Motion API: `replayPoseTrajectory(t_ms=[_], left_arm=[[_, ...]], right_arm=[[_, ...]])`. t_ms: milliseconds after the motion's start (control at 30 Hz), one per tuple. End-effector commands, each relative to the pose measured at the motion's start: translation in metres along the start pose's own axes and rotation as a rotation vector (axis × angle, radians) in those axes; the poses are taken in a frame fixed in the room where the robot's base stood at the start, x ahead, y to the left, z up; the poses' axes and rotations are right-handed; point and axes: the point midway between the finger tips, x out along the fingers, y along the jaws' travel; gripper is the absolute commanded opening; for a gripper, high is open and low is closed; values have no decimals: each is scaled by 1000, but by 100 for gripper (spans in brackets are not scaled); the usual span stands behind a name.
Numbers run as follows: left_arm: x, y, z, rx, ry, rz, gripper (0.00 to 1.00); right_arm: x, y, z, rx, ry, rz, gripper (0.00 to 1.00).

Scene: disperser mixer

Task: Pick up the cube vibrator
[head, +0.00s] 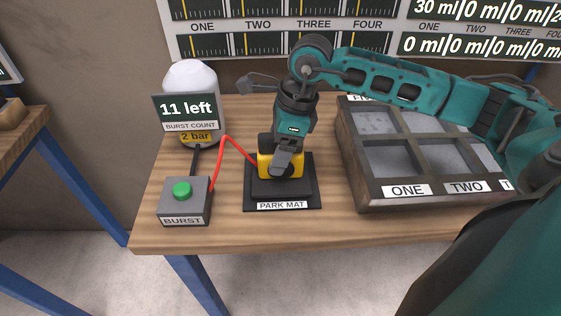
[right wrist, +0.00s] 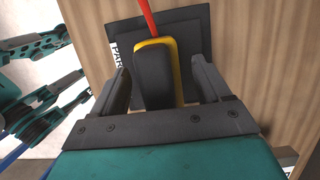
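The cube vibrator (head: 295,163) is a yellow and black block with a red cord, on the black park mat (head: 254,200) near the middle of the bench. In the right wrist view the vibrator (right wrist: 154,75) stands between my right gripper's fingers (right wrist: 162,88). A gap shows on both sides, so the gripper is open around it and not visibly touching it. In the head view my right gripper (head: 287,164) comes down from above and hides part of the vibrator. My left gripper is not in the head view; only teal arm parts show at the left of the wrist view.
A grey burst box (head: 185,208) with a green button stands left of the mat. Behind it is a white tank (head: 190,78) with a sign reading 11 left. A compartment mould (head: 362,196) stands to the right. The bench (head: 225,238) is clear along its front edge.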

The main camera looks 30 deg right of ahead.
Motion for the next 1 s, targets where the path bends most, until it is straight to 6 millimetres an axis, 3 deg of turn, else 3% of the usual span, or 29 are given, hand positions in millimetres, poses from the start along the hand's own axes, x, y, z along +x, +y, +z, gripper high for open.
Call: replayPoseTrajectory(t_ms=[67,800,1000], left_arm=[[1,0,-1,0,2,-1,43],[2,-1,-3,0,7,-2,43],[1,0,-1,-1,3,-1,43]], right_arm=[[0,0,0,0,0,0,70],[0,0,0,1,2,1,0],[0,0,-1,1,3,2,0]])
